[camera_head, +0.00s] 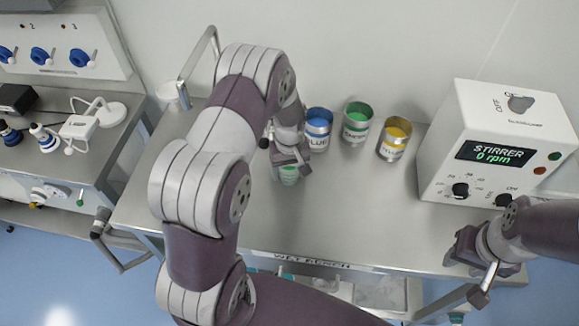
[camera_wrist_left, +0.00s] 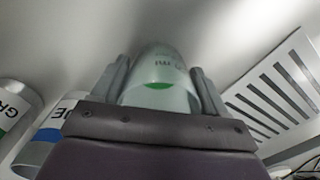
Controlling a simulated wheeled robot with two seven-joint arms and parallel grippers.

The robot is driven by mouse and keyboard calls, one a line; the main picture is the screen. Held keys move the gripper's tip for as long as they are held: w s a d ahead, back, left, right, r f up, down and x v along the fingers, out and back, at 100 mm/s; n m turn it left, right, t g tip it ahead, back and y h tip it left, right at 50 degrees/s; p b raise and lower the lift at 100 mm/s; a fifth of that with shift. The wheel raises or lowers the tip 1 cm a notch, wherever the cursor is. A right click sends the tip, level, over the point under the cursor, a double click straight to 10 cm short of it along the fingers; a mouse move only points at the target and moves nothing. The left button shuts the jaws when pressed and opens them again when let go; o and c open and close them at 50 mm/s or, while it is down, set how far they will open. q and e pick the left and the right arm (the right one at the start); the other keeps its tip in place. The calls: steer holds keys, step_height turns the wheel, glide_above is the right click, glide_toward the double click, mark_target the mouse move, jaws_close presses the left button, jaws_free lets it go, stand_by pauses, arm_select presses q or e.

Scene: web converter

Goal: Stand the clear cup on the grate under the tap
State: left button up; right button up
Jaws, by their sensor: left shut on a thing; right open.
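The clear cup (camera_wrist_left: 160,72) has printed lettering and a green band. It sits between the two fingers of my left gripper (camera_wrist_left: 163,95), which is shut on it. In the head view the cup (camera_head: 289,175) shows below my left gripper (camera_head: 290,155), over the steel bench; I cannot tell whether it touches the bench. The slotted grate (camera_wrist_left: 275,92) lies to the right of the cup in the left wrist view, apart from it. A bent grey pipe, likely the tap (camera_head: 198,65), rises behind my left arm. My right gripper (camera_head: 476,262) is open and empty at the bench's front right.
Blue (camera_head: 318,128), green (camera_head: 357,122) and yellow (camera_head: 395,138) labelled tins stand right of the cup. A white stirrer box (camera_head: 495,145) reading 0 rpm stands at the right. The bench (camera_head: 330,215) is clear in front of the tins. A small white container (camera_head: 172,97) stands near the pipe.

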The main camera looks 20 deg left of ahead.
arm_select(q)
steer(key=shift+s+f, duration=0.15)
steer(key=o, duration=1.1)
steer(key=shift+s, duration=0.1)
